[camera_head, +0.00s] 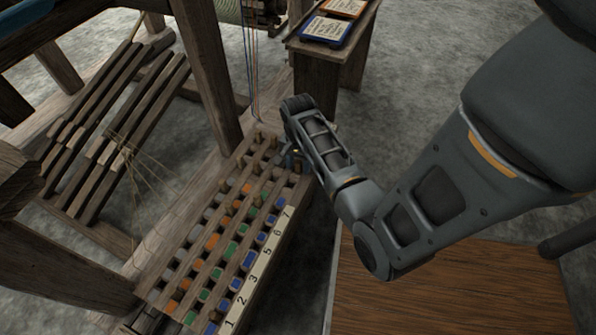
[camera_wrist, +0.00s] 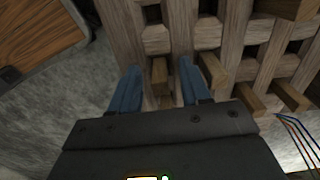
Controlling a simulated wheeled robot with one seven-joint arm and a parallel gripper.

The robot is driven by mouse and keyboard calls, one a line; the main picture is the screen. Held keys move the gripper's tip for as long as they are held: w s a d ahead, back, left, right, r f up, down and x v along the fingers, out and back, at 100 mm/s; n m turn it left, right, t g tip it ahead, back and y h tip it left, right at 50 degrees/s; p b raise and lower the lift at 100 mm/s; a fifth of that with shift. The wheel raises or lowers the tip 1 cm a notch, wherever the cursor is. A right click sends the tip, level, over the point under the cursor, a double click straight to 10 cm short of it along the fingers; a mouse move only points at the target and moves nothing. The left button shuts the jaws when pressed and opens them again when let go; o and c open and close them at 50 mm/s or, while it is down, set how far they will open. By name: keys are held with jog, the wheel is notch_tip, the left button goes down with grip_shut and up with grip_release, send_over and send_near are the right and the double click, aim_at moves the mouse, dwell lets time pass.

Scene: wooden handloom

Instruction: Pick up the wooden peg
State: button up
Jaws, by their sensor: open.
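My gripper (camera_head: 292,156) is over the far right end of the slotted wooden rack (camera_head: 205,225). The wrist view shows its two blue fingers, spread apart and pointing at the rack (camera_wrist: 207,34). A small square wooden peg (camera_wrist: 160,76) shows between the open fingers (camera_wrist: 158,68). I cannot tell whether either finger touches it. Another wooden peg (camera_wrist: 214,70) stands just right of the right finger. Two more pegs show farther right. In the head view, several pegs stand at the rack's far end, one of them a wooden peg (camera_head: 258,136); the arm partly hides that corner.
Orange, green and blue blocks fill slots nearer the rack's numbered strip (camera_head: 257,267). A loom post (camera_head: 210,75) rises behind the rack. A wooden table (camera_head: 450,290) lies right, below my arm. A bench with cards (camera_head: 325,30) stands at the back. Thin cords hang near the post.

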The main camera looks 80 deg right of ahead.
jog(key=shift+c, duration=0.5)
grip_shut()
